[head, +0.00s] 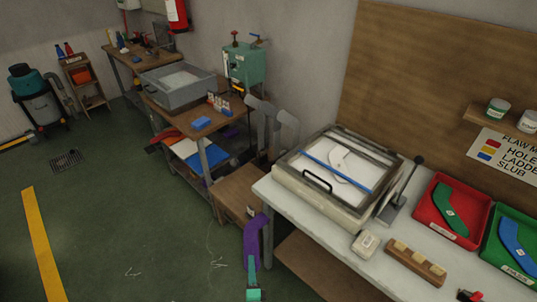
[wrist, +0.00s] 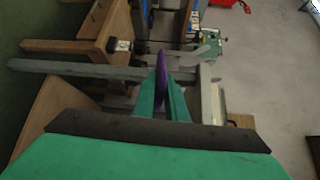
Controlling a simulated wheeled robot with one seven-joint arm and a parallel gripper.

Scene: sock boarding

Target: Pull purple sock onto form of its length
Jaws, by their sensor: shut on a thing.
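The purple sock (head: 251,240) is in the middle of the lower head view, in front of the small wooden stand. My gripper (head: 252,264) is shut on its lower end. In the wrist view the purple sock (wrist: 160,75) is a narrow edge-on strip between the green fingers (wrist: 162,100). Grey forms stand beyond the stand, one at the left (head: 261,125) and one at the right (head: 286,130). The sock appears apart from the forms. Their lengths are hard to compare.
The wooden stand (head: 232,192) is close to the sock. A pale worktable (head: 290,220) at the right carries a framed light box (head: 325,177), a red tray (head: 432,222) and a green tray (head: 492,252). A shelved cart (head: 212,122) stands behind.

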